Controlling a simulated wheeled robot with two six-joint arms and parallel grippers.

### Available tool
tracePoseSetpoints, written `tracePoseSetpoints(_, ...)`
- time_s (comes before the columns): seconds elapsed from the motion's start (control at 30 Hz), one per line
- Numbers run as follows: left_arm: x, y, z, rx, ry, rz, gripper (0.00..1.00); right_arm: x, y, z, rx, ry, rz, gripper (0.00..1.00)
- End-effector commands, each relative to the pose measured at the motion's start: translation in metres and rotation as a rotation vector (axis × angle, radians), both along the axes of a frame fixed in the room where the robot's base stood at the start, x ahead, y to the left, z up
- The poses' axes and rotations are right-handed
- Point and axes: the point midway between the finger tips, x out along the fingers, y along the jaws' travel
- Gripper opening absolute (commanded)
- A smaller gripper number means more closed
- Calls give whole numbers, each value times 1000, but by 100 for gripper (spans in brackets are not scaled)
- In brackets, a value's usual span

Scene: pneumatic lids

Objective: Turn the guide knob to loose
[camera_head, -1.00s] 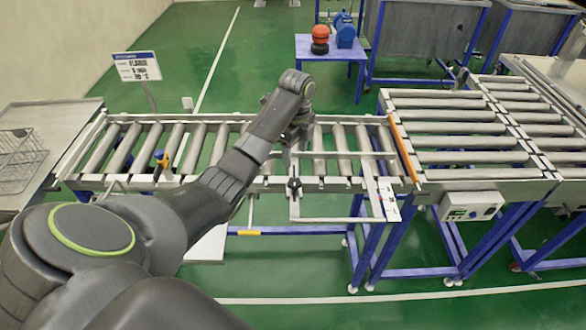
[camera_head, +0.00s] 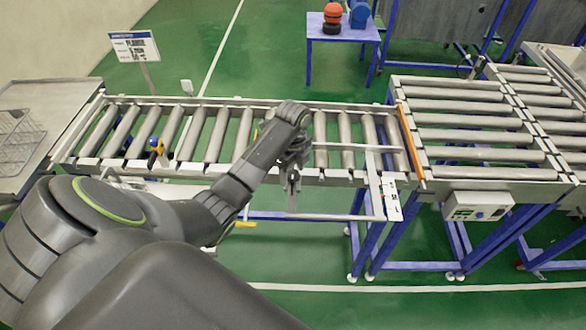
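My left arm reaches in from the left, and its gripper (camera_head: 293,178) points down at the front edge of the roller conveyor (camera_head: 230,140). The gripper is at the spot of the black guide knob and covers it, so the knob and its setting are hidden. I cannot tell whether the fingers are around it or only above it. The guide frame (camera_head: 335,217) shows below and right of the gripper, with a white label plate (camera_head: 391,200) at its right end. My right gripper is not in view.
An orange bar (camera_head: 411,143) crosses at the junction with the wider rollers. A control box (camera_head: 478,206) hangs at right. A sign (camera_head: 134,47) and a blue table (camera_head: 343,35) stand behind.

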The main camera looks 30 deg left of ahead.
Motion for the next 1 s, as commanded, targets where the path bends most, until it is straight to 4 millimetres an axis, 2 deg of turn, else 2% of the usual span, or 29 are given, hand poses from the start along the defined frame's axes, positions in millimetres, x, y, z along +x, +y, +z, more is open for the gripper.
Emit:
tracePoseSetpoints(0.03,0,0,0,0,0,0,52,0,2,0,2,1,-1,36)
tracePoseSetpoints(0.33,0,0,0,0,0,0,14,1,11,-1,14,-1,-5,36)
tracePoseSetpoints(0.67,0,0,0,1,-1,50,14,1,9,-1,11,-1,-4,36)
tracePoseSetpoints(1.0,0,1,0,5,-5,289,14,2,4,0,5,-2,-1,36)
